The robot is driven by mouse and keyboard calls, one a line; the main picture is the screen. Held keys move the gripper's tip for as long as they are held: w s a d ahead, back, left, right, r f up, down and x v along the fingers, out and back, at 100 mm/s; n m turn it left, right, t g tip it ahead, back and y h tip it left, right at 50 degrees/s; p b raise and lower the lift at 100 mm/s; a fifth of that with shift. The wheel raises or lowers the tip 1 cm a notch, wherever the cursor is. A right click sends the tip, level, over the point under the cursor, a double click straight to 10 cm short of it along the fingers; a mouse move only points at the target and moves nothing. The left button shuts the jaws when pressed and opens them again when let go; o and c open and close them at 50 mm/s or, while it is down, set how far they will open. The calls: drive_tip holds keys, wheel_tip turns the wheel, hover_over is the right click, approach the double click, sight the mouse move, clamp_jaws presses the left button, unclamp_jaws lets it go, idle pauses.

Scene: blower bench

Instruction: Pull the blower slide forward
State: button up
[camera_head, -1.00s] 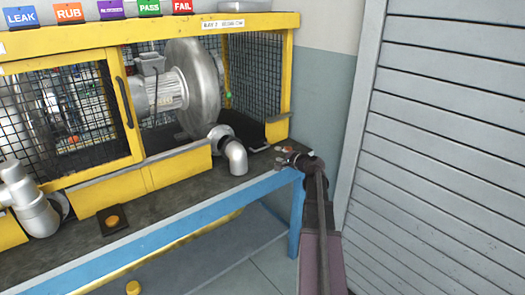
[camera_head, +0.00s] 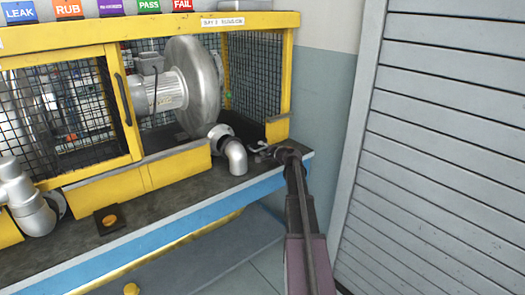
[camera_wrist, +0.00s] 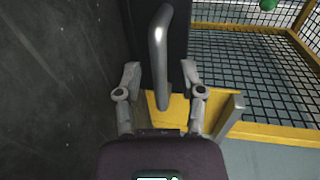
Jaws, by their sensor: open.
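The blower (camera_head: 196,88) is a silver round housing with a motor, standing in the yellow mesh cage. A silver elbow pipe (camera_head: 235,158) comes out at the cage front. A silver bar handle (camera_head: 257,148) sits on the dark bench between the elbow pipe and the cage's right corner post. In the wrist view, the handle (camera_wrist: 161,50) stands out from a dark plate (camera_wrist: 178,60), which looks like the slide. My gripper (camera_head: 272,151) is at the handle's right. In the wrist view, its open fingers (camera_wrist: 163,88) lie on either side of the handle's near end; contact cannot be told.
The yellow corner post (camera_head: 278,129) is close behind my gripper, and its yellow base (camera_wrist: 178,108) shows in the wrist view. An orange button (camera_head: 110,221) is at the bench's front. A grey slatted shutter (camera_head: 445,150) stands at right. Floor in front is clear.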

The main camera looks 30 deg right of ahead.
drive_tip(key=shift+c, duration=0.2)
clamp_jaws()
drive_tip(key=v, duration=0.3)
drive_tip(key=f+v, duration=0.1)
drive_tip(key=shift+s+r, duration=0.15)
drive_tip(key=shift+s, duration=0.25)
drive_tip(key=shift+o, duration=0.2)
unclamp_jaws()
drive_tip(key=shift+w, duration=0.15)
drive_tip(key=shift+w, duration=0.15)
